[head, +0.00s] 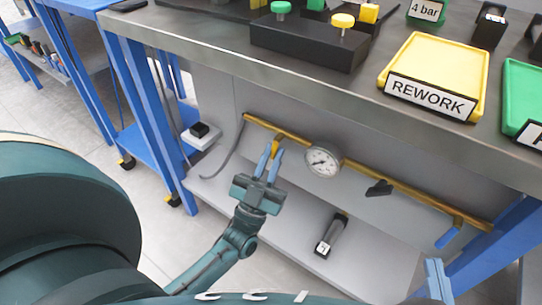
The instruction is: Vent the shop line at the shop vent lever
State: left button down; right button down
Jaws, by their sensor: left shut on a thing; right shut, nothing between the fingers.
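A brass pipe (349,169) runs under the workbench top, with a round white-faced gauge (322,162) on it. A small yellow lever (275,147) stands at the pipe's left part. My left gripper (269,160) reaches up from below and is shut on this yellow lever, its fingers partly hiding it. A black handle (379,187) sits right of the gauge, and a blue-handled lever (448,238) hangs near the pipe's right end. No label shows which one is the shop vent lever. My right gripper (436,279) is shut and empty at the lower right, below the blue handle.
The workbench edge (290,92) overhangs the pipe. On top are a yellow REWORK tray (436,70), a green tray (525,95) and a black block with knobs (307,44). A grey hose (225,165) hangs at left.

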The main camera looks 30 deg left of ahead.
pick_arm(q)
jog(key=shift+f, duration=0.1)
jog(key=c, duration=1.5)
grip_release()
jog(key=shift+o, duration=0.2)
jog(key=v, duration=0.7)
jog(key=shift+s, duration=0.2)
jog(key=shift+f, duration=0.15)
jog(key=shift+c, duration=0.4)
